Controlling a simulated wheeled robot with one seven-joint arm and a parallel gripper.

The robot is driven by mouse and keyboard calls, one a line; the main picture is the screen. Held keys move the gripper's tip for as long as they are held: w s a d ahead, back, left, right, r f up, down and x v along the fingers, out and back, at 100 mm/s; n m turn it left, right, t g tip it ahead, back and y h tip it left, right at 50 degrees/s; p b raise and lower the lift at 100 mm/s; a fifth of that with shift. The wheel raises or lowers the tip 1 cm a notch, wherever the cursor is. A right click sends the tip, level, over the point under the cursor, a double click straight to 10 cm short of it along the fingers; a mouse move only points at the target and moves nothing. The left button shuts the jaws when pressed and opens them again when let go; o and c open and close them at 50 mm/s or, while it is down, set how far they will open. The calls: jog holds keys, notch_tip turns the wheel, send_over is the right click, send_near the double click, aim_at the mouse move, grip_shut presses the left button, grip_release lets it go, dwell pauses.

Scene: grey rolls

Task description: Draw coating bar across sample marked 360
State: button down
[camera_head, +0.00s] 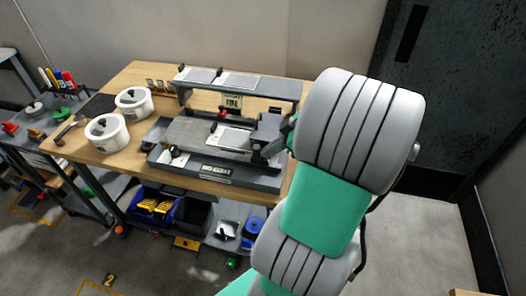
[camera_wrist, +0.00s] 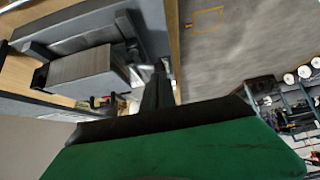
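The coating bench device (camera_head: 215,178) is a grey flat bed on the wooden table. A white sample sheet (camera_head: 232,138) lies on its bed; I cannot read 360 on it. More white sheets (camera_head: 200,75) (camera_head: 240,80) lie on the raised shelf behind. My gripper (camera_head: 266,143) is at the right end of the bed, partly hidden by my arm. In the wrist view my dark gripper (camera_wrist: 158,88) reaches up beside the grey bed (camera_wrist: 90,66). Its fingers overlap, so I cannot tell whether it is shut or holds anything. I cannot clearly make out the coating bar.
Two white tubs (camera_head: 107,133) (camera_head: 134,102) stand on the table's left side. The raised shelf (camera_head: 275,88) runs behind the bed. A lower shelf holds a blue bin (camera_head: 158,206) with yellow items. A tool cart (camera_head: 45,122) stands at left.

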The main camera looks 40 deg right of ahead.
aim_at(259, 148)
jog(key=shift+w+a, duration=1)
jog(key=shift+w, duration=0.25)
jog(key=shift+w+a, duration=0.15)
jog(key=w+a+b, duration=0.1)
jog(key=w+a, duration=0.6)
jog(key=w, duration=0.2)
jog(key=shift+b, duration=0.35)
dwell(2.3)
jog(key=shift+w+a, duration=0.15)
jog(key=shift+w, duration=0.1)
jog(key=shift+s+d, duration=0.6)
jog(key=shift+s, duration=0.2)
jog(key=shift+s+d, duration=0.6)
jog(key=shift+s, duration=0.15)
